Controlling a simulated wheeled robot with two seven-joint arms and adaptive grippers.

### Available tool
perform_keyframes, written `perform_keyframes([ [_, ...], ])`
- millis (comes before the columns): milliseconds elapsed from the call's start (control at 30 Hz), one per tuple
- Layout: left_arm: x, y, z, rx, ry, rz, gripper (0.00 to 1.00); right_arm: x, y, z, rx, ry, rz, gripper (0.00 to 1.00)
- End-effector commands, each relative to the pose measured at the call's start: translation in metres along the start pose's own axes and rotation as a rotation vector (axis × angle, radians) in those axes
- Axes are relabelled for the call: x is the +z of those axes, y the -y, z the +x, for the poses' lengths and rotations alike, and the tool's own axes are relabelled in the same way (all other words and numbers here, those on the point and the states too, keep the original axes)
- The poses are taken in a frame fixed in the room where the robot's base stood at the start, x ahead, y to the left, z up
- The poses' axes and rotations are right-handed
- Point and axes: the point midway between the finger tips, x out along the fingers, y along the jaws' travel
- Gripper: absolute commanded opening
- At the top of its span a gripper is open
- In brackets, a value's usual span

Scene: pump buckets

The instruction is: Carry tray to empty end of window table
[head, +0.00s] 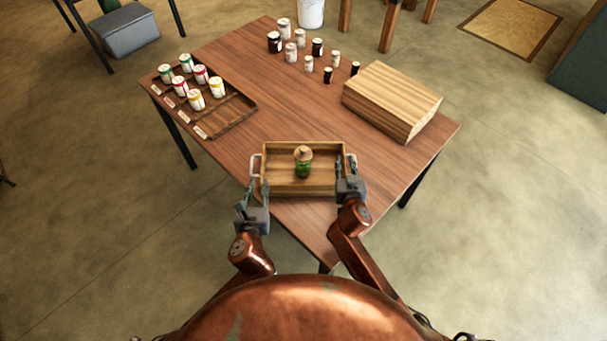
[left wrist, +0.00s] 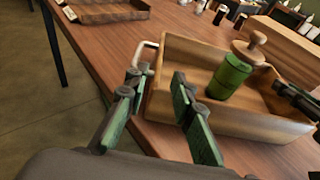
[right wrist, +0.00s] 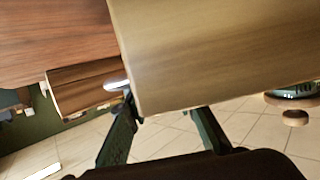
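A shallow wooden tray (head: 285,187) sits on the near end of the brown table. A green jar with a wooden lid (head: 303,163) stands in it. The tray has a metal handle on each side. My left gripper (head: 255,190) is at the tray's left side. In the left wrist view its fingers (left wrist: 158,78) are apart, with the left handle (left wrist: 146,55) just beyond them. My right gripper (head: 348,178) is at the tray's right side, by the right handle (head: 353,162). In the right wrist view its fingers (right wrist: 160,105) are apart; a light metal handle end shows by one fingertip. Contact is unclear.
A dark rack (head: 235,118) with several labelled cans stands at the table's left. A wooden box (head: 390,98) is at the right. Several small jars and cans (head: 300,45) stand at the far end. The middle of the table (head: 275,100) is clear.

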Motion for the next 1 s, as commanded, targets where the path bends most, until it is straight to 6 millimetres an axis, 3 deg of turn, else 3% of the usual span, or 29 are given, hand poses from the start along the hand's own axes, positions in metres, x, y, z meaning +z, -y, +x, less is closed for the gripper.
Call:
perform_keyframes([
  [167,0.000,0.000,-0.001,0.001,0.000,0.000,0.23,0.001,0.001,-0.022,-0.002,0.001,0.004,0.23],
  [400,0.000,0.000,-0.001,0.000,0.000,0.000,0.23,0.002,0.000,-0.073,-0.001,0.002,0.003,0.23],
  [600,0.000,0.000,-0.001,0.000,0.000,0.000,0.23,0.001,0.000,-0.105,0.000,0.002,0.003,0.23],
  [800,0.000,0.000,-0.001,0.000,0.000,0.000,0.23,0.000,0.000,-0.118,0.000,0.000,0.001,0.23],
  [1000,0.000,0.000,-0.001,0.000,0.000,0.000,0.23,0.000,0.000,-0.118,0.000,0.000,0.000,0.23],
])
